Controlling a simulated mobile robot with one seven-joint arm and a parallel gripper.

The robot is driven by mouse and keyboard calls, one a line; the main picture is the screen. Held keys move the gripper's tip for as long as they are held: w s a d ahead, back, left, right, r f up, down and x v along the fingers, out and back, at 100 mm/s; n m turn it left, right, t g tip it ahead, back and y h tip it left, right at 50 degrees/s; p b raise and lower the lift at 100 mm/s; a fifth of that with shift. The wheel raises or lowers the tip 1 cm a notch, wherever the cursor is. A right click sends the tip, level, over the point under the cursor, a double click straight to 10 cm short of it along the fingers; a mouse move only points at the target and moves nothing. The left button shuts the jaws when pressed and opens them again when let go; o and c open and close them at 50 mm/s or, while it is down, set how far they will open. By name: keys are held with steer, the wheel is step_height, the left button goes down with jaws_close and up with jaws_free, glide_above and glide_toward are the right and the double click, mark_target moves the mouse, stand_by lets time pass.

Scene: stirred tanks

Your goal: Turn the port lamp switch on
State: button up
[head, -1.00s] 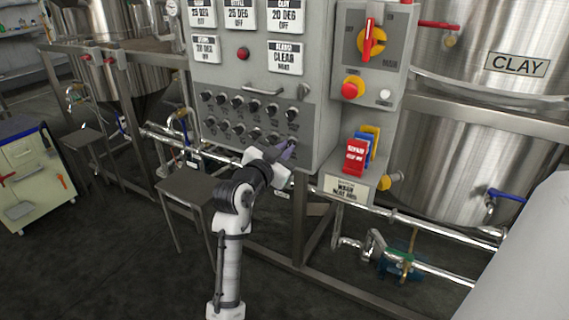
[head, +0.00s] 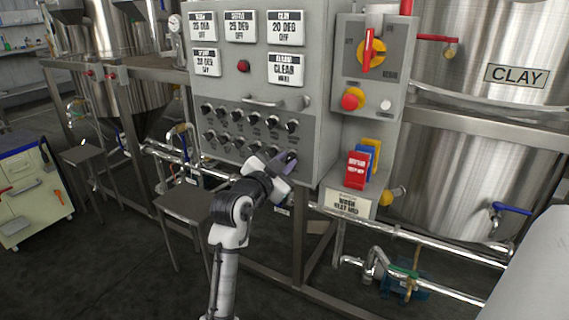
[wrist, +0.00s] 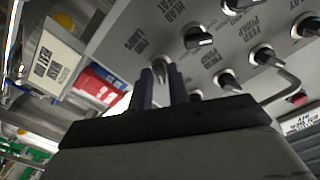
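The port lamp switch is a small knob (wrist: 160,71) at the lower corner of the grey switch panel, with a lamp label (wrist: 135,32) beside it in the wrist view. In the head view this knob (head: 291,157) is the lower right one of two rows. My gripper (head: 283,166) is at the panel there. In the wrist view the two dark fingers (wrist: 162,84) stand close on either side of the knob, with its pale grip filling the narrow gap. The knob's base is partly hidden by the fingers.
Several similar black switches (wrist: 199,38) sit close by on the panel. A handle bar (head: 262,102) sticks out above them. To the right are a box with a red rotary handle (head: 368,50) and red and blue tags (head: 356,170). A stool (head: 185,203) stands below left.

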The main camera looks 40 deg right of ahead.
steer(key=shift+o, duration=1.1)
steer(key=b+v, duration=0.1)
steer(key=v, duration=1.3)
steer(key=shift+d, duration=0.1)
